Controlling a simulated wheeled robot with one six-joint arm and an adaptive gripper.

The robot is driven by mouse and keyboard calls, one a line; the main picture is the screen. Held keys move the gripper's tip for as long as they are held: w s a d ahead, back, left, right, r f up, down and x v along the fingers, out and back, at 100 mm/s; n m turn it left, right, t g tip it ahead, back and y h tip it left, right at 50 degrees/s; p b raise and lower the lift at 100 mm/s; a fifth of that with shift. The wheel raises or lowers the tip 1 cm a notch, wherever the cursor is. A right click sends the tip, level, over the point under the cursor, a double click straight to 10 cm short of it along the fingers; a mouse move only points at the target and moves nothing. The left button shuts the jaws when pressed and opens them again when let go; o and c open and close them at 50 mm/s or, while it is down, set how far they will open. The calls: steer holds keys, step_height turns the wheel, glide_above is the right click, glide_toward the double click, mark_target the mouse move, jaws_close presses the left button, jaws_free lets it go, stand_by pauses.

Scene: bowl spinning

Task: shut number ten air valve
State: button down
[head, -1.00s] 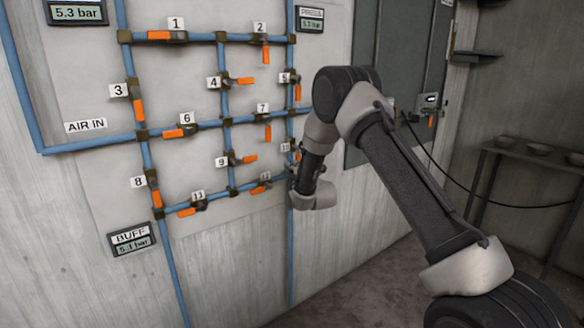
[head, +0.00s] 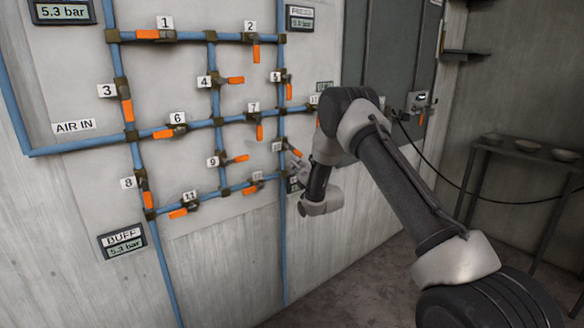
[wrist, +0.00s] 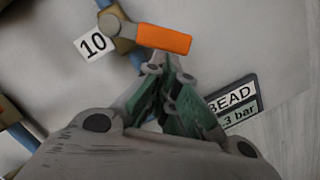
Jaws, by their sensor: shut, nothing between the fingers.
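The number ten air valve (wrist: 115,28) is at the top of the wrist view, beside its white "10" label (wrist: 93,45). Its orange handle (wrist: 165,38) points right and slightly down there, slanted to the blue pipe (wrist: 137,63). In the head view the handle (head: 297,153) slants down to the right from the vertical pipe, neither along it nor square across it. My gripper (wrist: 165,72) is shut and empty, its fingertips just under the handle in the wrist view. I cannot tell whether they touch it. The fingertips are hard to make out in the head view.
Blue pipes with several other numbered orange-handled valves cover the panel to the left, including valve 7 (head: 258,131) and valve 9 (head: 236,159). A "BEAD" pressure display (wrist: 235,105) is close to my gripper. A table with bowls (head: 528,146) stands at the right.

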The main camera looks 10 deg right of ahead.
mark_target(302, 155)
steer(key=shift+n, duration=0.9)
steer(key=shift+w+d+r, duration=0.3)
steer(key=shift+d+r, duration=0.1)
steer(key=shift+d, duration=0.2)
steer(key=shift+w+d+r, duration=0.3)
steer(key=shift+d+r, duration=0.1)
steer(key=shift+d, duration=0.15)
steer(key=shift+w+d+r, duration=0.3)
steer(key=shift+d+r, duration=0.1)
steer(key=shift+d, duration=0.2)
steer(key=shift+r, duration=0.1)
